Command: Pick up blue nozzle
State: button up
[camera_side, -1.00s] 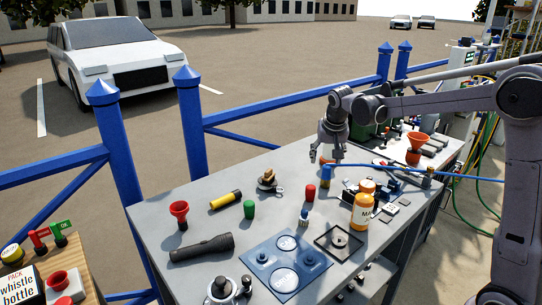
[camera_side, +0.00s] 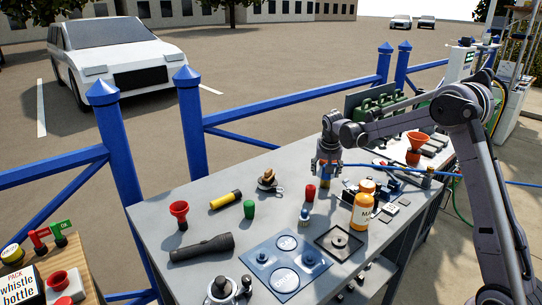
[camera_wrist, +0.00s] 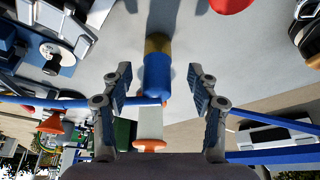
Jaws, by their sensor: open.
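The blue nozzle (camera_wrist: 157,78) is a blue cylinder with a brass-coloured end. In the wrist view it lies between the two fingers of my open gripper (camera_wrist: 160,88), with a clear gap on each side. A thin blue hose (camera_wrist: 60,98) shows beside its lower end. In the side view my gripper (camera_side: 325,172) points down over the middle of the bench, and its fingers largely hide the nozzle. An orange part shows low between them. I cannot tell the exact height of the fingers against the nozzle.
Orange-and-white bottles (camera_side: 361,211) stand to the right. The hose runs right across the bench.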

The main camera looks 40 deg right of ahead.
aim_at(326, 176)
jog(key=shift+x, duration=2)
jog(key=shift+s, duration=0.15)
jog(key=shift+c, duration=0.4)
grip_shut()
jog(key=shift+r, duration=0.15)
